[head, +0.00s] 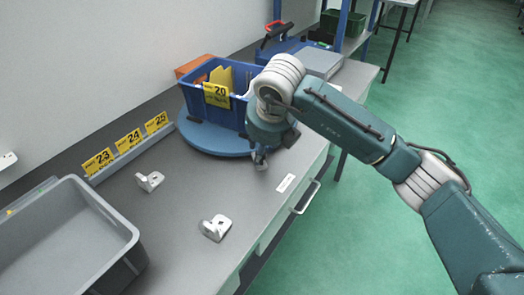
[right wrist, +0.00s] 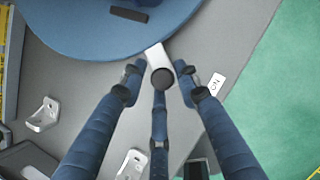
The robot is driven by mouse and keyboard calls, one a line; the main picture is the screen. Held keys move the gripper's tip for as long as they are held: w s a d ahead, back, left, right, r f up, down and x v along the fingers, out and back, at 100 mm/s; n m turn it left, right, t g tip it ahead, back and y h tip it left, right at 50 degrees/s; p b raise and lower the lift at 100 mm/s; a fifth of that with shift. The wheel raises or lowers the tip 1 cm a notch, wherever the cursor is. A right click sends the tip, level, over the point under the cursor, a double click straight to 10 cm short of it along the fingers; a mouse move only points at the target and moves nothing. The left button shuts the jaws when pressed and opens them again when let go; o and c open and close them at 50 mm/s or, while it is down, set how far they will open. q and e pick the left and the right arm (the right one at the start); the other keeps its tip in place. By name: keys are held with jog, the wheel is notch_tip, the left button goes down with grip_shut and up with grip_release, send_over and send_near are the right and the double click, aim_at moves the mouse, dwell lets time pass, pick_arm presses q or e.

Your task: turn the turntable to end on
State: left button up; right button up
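The blue round turntable (head: 205,138) lies on the bench against the wall side. It carries a blue crate (head: 232,110) with a yellow card marked 20 (head: 217,95); the crate's right part is behind my right arm. In the right wrist view the turntable's rim (right wrist: 110,48) fills the top, and a pale grey tab (right wrist: 156,54) sticks out from it. My right gripper (right wrist: 160,76) points down at the rim, its fingers spread on both sides of the tab with gaps. Whether any finger touches the tab I cannot tell. My left gripper is out of view.
Two white castings (head: 149,181) (head: 215,228) lie on the bench in front of the turntable. A grey bin (head: 118,225) stands at lower left, beside a rail with yellow cards 23 to 25 (head: 129,141). A label (head: 286,183) marks the bench's right edge; green floor lies beyond.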

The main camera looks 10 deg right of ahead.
jog(key=shift+o, duration=0.7)
jog(key=v, duration=1.2)
jog(key=shift+w, duration=0.1)
jog(key=shift+c, duration=0.3)
